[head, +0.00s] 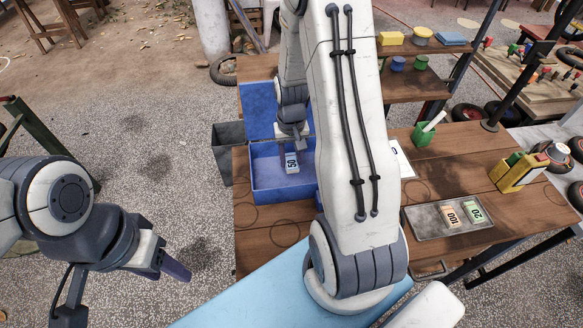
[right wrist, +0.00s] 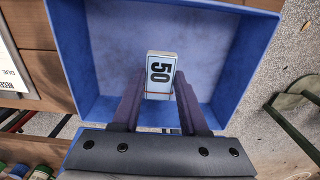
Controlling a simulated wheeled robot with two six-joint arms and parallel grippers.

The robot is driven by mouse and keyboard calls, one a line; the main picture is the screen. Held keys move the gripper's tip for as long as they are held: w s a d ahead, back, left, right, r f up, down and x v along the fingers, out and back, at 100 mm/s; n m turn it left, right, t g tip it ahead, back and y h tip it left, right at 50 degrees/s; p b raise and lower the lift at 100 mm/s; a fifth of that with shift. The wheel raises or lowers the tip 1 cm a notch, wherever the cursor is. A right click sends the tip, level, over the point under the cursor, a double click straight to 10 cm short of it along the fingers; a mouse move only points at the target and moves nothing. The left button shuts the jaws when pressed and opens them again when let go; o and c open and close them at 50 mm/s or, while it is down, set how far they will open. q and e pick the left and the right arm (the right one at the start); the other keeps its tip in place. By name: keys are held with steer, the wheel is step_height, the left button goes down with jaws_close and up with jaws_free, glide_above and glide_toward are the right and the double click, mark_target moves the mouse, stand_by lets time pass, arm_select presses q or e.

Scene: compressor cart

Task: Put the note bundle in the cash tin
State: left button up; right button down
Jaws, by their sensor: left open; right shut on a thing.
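The note bundle (head: 292,163), pale blue-white and marked 50, is between the fingers of my right gripper (head: 291,150). It also shows in the right wrist view (right wrist: 160,72), where my right gripper (right wrist: 160,90) is shut on its sides. The blue cash tin (head: 262,180) stands on the wooden table with its lid (head: 257,105) open at the back. The bundle is within the outline of the tin's opening (right wrist: 240,65); I cannot tell whether it touches the floor. My left gripper (head: 170,264) is open and empty, off the table at lower left.
A grey tray (head: 425,222) at the right holds bundles marked 100 (head: 450,217) and 20 (head: 475,211). A yellow item (head: 518,172) and a green holder (head: 424,136) stand behind it. A grey bin (head: 229,148) is left of the tin. My right arm hides the table's middle.

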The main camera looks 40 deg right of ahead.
mark_target(292, 175)
steer(key=shift+f, duration=2.25)
steer(key=shift+f, duration=0.2)
steer(key=shift+c, duration=2.2)
jaws_free()
steer(key=shift+r, duration=0.1)
